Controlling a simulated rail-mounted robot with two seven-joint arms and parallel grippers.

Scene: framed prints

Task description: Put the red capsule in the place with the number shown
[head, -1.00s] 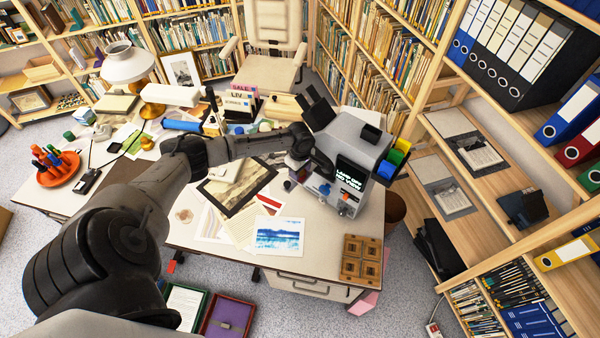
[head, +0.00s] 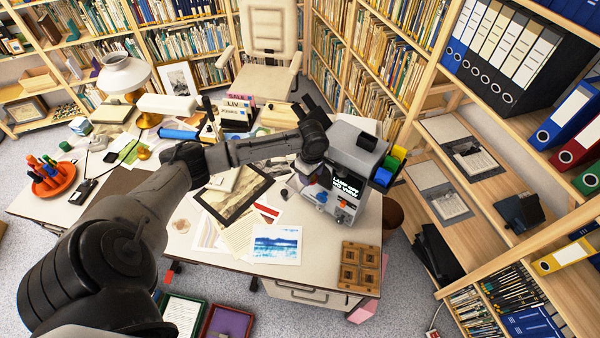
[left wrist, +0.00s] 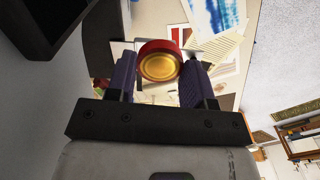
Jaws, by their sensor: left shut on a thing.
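My left gripper (left wrist: 158,85) is shut on the red capsule (left wrist: 160,62), whose round gold end faces the left wrist camera between the two purple fingers. The machine has a dark display (head: 346,191) with pale lettering too small to read surely. A wooden tray (head: 361,266) with several square compartments sits at the desk's front right corner. My right gripper is not in view.
The desk (head: 215,247) carries loose prints, a blue picture (head: 276,244), a white lamp (head: 125,75) and an orange pen holder (head: 53,180). Colored blocks (head: 390,167) are on the machine's right side. Shelves with binders (head: 505,60) stand at the right.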

